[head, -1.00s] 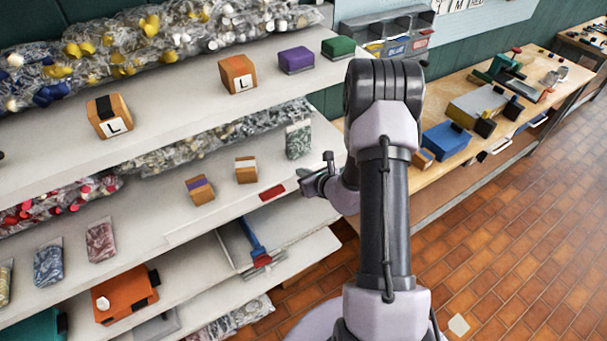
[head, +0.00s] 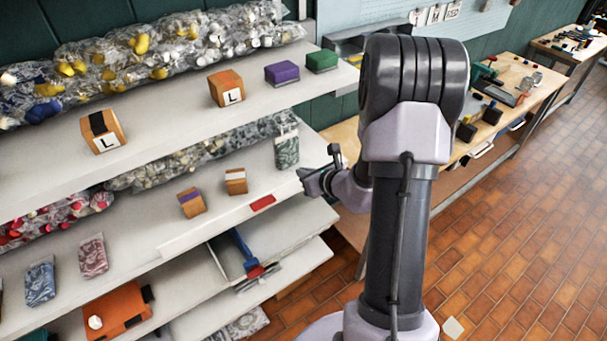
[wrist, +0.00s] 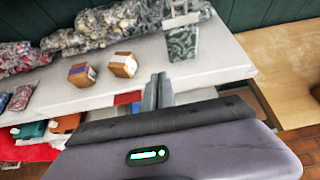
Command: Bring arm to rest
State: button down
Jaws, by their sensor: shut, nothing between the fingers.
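My gripper (head: 309,181) is shut and empty. In the head view it sits at the right end of the shelving, beside the middle shelf (head: 180,226) and near its front edge. In the wrist view the closed fingers of my gripper (wrist: 158,88) point toward the front of that shelf, next to a red patch (wrist: 127,98). My arm (head: 405,200) stands bent in the right half of the head view and hides part of the workbench behind it.
On the middle shelf stand a box with a purple stripe (head: 192,202), a box with a white stripe (head: 236,181) and a green patterned packet (head: 287,149). A blue-handled brush (head: 248,256) lies lower down. A wooden workbench (head: 345,135) stands behind my arm.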

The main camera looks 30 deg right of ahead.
jog(key=shift+s+a+r, duration=0.1)
jog(key=shift+s, duration=0.1)
jog(key=w+a+r+n+y+b, duration=0.1)
jog(key=a+r+n+y+b, duration=0.25)
jog(key=a+n+b, duration=0.55)
jog(key=s+a+f+n+g+y+b, duration=0.1)
jog(key=s+a+n+g+y+b, duration=0.15)
jog(key=s+a+n, duration=0.45)
jog(key=s+a+n+g+y+b, duration=0.1)
jog(key=s+a+n+g+b, duration=0.15)
jog(key=a, duration=0.85)
jog(key=s+f+n+h+b, duration=0.2)
jog(key=s+n+b, duration=0.3)
jog(key=s, duration=0.3)
jog(key=s+d+f+n+g+h+b, duration=0.1)
jog(key=s+f+n+h+b, duration=0.2)
jog(key=s+f+n+b, duration=0.2)
jog(key=s+n, duration=0.3)
jog(key=shift+d+b, duration=0.25)
jog(key=shift+b, duration=0.1)
